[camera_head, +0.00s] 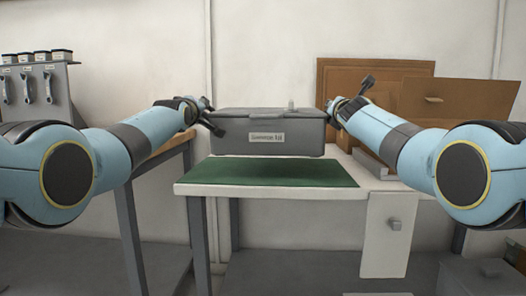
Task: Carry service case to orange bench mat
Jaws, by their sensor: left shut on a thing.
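The grey service case (268,131), with a white label on its front, is level over the back of a dark green mat (270,173) on a white-topped bench. A dark shadow lies on the mat below it. My left gripper (208,116) is shut on the case at its left end. No orange bench mat shows in this view.
Brown boards (430,98) stand at the back right behind my right arm. A rack with hanging tools (38,88) is at the far left. A wooden-topped table (165,150) is left of the bench. A white panel (388,235) hangs at the bench's front right.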

